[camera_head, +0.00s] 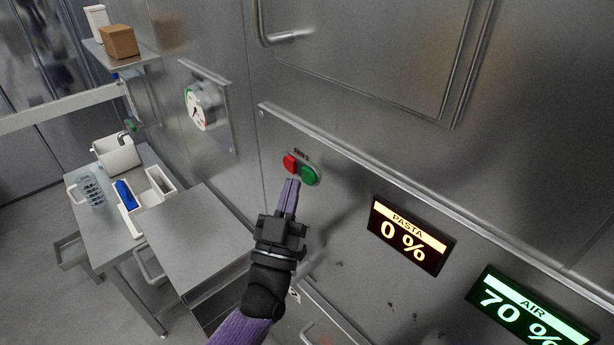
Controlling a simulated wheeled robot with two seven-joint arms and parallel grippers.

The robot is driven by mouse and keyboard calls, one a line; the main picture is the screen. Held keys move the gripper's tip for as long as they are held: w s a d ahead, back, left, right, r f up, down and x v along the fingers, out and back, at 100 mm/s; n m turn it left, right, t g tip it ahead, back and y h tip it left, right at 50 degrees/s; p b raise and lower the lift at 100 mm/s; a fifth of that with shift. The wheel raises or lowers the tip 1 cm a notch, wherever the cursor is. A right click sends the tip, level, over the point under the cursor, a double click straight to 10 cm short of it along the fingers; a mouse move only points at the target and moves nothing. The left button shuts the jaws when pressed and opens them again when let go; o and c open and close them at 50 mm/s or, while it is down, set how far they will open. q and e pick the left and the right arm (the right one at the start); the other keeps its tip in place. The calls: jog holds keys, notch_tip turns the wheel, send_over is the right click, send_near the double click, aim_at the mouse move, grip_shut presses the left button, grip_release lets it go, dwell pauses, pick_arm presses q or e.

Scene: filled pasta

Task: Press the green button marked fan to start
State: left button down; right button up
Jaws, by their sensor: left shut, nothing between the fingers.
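The green button (310,176) sits on the metal panel in the middle of the head view, with a red button (290,163) to its left. A small dark label (302,154) is above them, too small to read surely. My left gripper (290,183) comes up from below, its fingers shut and empty. Its fingertips show just below and left of the green button, below the red one. I cannot tell whether they touch the panel. My right gripper is not in view.
A display (410,236) reads PASTA 0 %, and another (527,310) reads AIR 70 %. A round gauge (198,107) is on the wall at left. Steel tables (190,242) with white containers (117,154) stand at lower left. A metal ledge (400,180) runs above the buttons.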

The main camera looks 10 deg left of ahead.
pick_arm(q)
jog(key=shift+w, duration=0.1)
jog(key=shift+w+d, duration=0.25)
jog(key=shift+w+d+b, duration=0.25)
jog(key=shift+w+b, duration=0.05)
jog(key=shift+b, duration=0.1)
dwell(0.6)
jog(key=shift+s+a, duration=0.1)
jog(key=shift+s+a+p, duration=0.4)
jog(key=shift+s+p, duration=0.1)
jog(key=shift+s, duration=0.05)
jog(key=s+a+p, duration=0.1)
jog(key=s, duration=0.1)
jog(key=s+a+p, duration=0.1)
jog(key=s+a, duration=0.1)
dwell(0.5)
